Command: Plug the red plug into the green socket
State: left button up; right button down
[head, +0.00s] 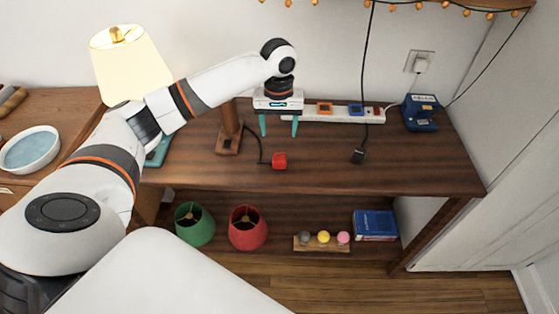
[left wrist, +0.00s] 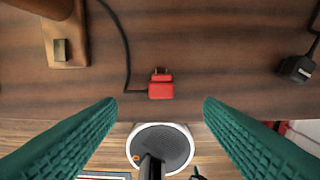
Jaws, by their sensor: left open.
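The red plug (head: 279,161) lies on the wooden desk near its front edge, its black cord running back to the wooden lamp base. In the left wrist view the red plug (left wrist: 161,91) is roughly centred between the fingers, with its prongs toward the top. My left gripper (head: 279,127) is open, pointing down above the desk behind the plug; its teal fingers (left wrist: 158,108) hold nothing. The white power strip (head: 346,116) lies at the back with orange, blue and red sockets showing. I cannot make out a green socket; my gripper covers the strip's left part. My right gripper is out of view.
A wooden lamp base (head: 229,140) stands left of the plug. A black plug (head: 358,155) on a cord is to the right, and a blue device (head: 421,112) sits at the back right. The desk between the red and black plugs is clear.

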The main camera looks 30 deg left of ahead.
pick_arm(q)
send_over(279, 157)
notch_tip(279, 157, down, 6)
jog(key=shift+w+a+f, duration=0.1)
jog(key=shift+a, duration=0.05)
jog(key=f, duration=0.5)
jog(key=shift+d+f, duration=0.15)
jog(key=shift+d, duration=0.05)
jog(key=c, duration=1)
